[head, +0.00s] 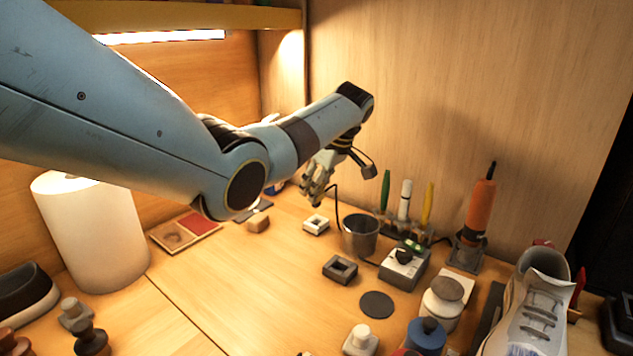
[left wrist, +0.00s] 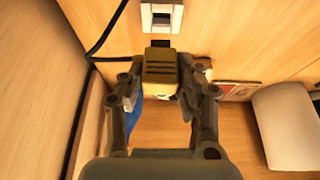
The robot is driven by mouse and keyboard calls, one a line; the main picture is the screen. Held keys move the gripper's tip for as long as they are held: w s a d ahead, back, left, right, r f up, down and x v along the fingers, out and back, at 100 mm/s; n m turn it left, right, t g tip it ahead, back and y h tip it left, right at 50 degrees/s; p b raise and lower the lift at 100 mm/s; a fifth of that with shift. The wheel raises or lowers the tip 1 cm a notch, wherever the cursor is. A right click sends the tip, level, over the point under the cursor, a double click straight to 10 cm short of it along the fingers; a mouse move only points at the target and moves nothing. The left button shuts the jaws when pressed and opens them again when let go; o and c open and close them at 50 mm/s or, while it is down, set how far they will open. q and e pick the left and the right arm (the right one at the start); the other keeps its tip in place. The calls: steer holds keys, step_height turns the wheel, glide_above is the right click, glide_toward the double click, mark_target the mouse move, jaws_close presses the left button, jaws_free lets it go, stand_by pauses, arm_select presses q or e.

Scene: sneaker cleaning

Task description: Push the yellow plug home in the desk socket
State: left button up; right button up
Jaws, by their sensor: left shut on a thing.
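My left gripper (head: 314,190) is above the back of the desk. In the left wrist view it (left wrist: 159,78) is shut on the yellow plug (left wrist: 158,68), which has dark stripes across it. A short dark end of the plug points toward the white socket (left wrist: 162,17), a pale block with a dark opening. A gap shows between plug and socket in that view. In the head view a white block with a dark opening, apparently this socket (head: 316,225), stands on the desk below the gripper. The plug cannot be made out in the head view. My right gripper is out of view.
A black cable (head: 338,205) hangs close to a metal cup (head: 360,235). A dark square holder (head: 341,269), a grey control box (head: 404,266) and a pen rack stand to the right. A wooden block (head: 258,222) is left of the socket.

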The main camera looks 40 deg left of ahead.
mark_target(319, 201)
arm_select(q)
step_height(319, 201, down, 3)
steer(key=shift+r+b, duration=0.15)
steer(key=shift+b, duration=0.45)
steer(key=shift+f, duration=0.2)
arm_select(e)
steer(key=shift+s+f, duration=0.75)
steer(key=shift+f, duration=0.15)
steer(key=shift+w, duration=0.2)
arm_select(q)
steer(key=shift+r+p, duration=0.1)
steer(key=shift+p, duration=0.6)
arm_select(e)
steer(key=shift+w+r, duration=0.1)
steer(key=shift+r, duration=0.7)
arm_select(q)
steer(key=shift+f+b, duration=0.9)
steer(key=shift+f, duration=0.5)
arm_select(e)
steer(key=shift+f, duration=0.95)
arm_select(q)
steer(key=o, duration=1.2)
steer(key=shift+c, duration=0.2)
steer(key=v, duration=1.2)
